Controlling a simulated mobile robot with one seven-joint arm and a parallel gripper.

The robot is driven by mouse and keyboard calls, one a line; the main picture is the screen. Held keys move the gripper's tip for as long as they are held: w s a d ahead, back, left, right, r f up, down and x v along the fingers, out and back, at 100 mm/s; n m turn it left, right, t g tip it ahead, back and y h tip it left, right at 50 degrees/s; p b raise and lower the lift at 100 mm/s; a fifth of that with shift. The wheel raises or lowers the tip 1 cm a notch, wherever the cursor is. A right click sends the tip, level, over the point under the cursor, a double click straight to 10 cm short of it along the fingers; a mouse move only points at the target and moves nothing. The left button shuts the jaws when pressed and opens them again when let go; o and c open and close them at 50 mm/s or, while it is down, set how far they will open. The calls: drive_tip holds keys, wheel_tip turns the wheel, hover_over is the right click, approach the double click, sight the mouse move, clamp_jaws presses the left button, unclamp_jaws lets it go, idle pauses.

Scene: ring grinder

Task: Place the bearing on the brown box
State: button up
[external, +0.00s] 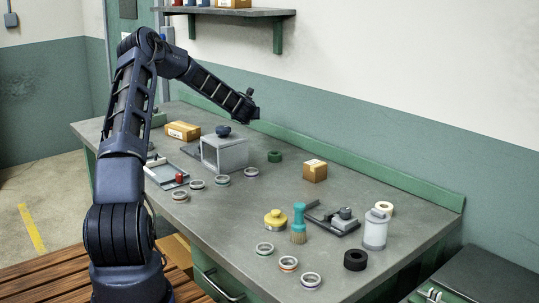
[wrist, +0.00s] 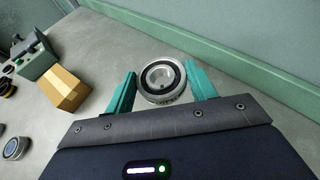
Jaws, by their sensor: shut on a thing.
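My gripper (wrist: 160,88) has teal fingers shut on a silver bearing (wrist: 161,78) with a dark ring around its open centre, in the wrist view. In the external view my gripper (external: 252,110) is high above the back of the bench; the bearing there is too small to make out. One brown box (external: 315,170) stands on the middle of the bench, right of and below my gripper. Another brown box (external: 183,130) lies at the back left. A brown box (wrist: 62,89) shows left of my gripper in the wrist view; I cannot tell which one it is.
Several other bearings (external: 264,248) lie along the bench's front. A wall shelf (external: 235,12) hangs above.

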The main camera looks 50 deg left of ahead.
drive_tip(key=s+a+r+n+g+y, duration=0.1)
drive_tip(key=s+a+r+n+g, duration=0.15)
drive_tip(key=a, duration=0.55)
drive_tip(key=s+a+r+n+g+y, duration=0.15)
drive_tip(key=s+a+r, duration=0.25)
drive_tip(key=a, duration=0.5)
wheel_tip(320, 180, up, 7)
drive_tip(key=n+g, duration=0.3)
drive_tip(key=g, duration=0.1)
hover_over(176, 125)
drive_tip(key=shift+y, duration=0.45)
drive_tip(key=f, duration=1.9)
drive_tip(key=shift+w+a+f, duration=0.15)
drive_tip(key=shift+a+f, duration=0.1)
drive_tip(key=shift+f, duration=0.05)
drive_tip(key=o, duration=1.2)
drive_tip(key=shift+f, duration=0.1)
drive_tip(key=shift+o, duration=0.2)
drive_tip(key=v, duration=1.2)
